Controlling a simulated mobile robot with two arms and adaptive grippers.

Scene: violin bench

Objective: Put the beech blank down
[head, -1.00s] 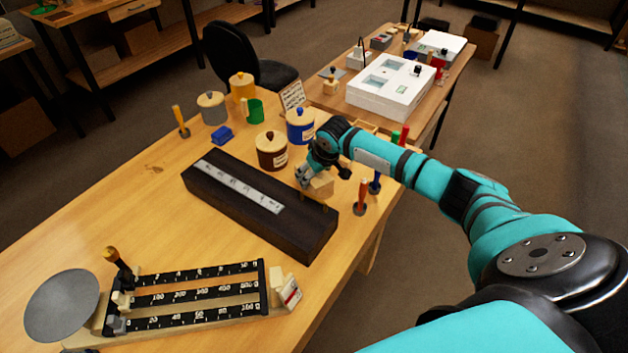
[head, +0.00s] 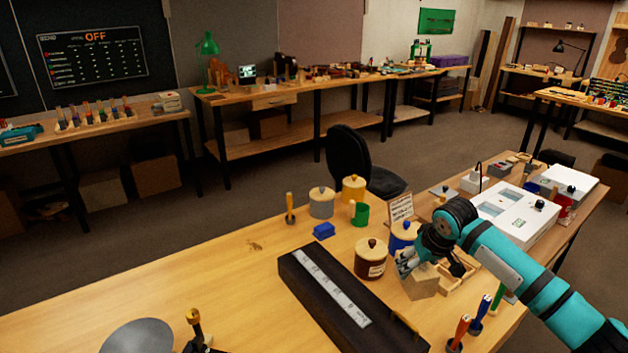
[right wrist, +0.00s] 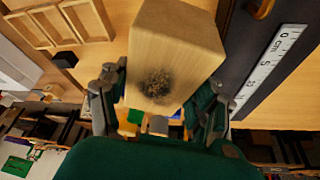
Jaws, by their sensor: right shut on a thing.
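The beech blank (head: 421,284) is a pale wooden block. My right gripper (head: 432,267) is shut on it, just beyond the right part of the long dark beam (head: 318,298) in the head view. In the right wrist view the blank (right wrist: 178,45) fills the space between the two fingers (right wrist: 165,92); its near face has a dark, sooty patch. The head view does not clearly show whether its underside touches the bench (head: 190,282). My left gripper is not in view.
A brown lidded pot (head: 370,261) and a blue lidded pot (head: 403,238) stand close behind the blank. A wooden compartment tray (head: 462,279) lies to its right, and orange-handled (head: 460,329) and blue-handled (head: 480,310) tools stand in front. The bench left of the beam is largely clear.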

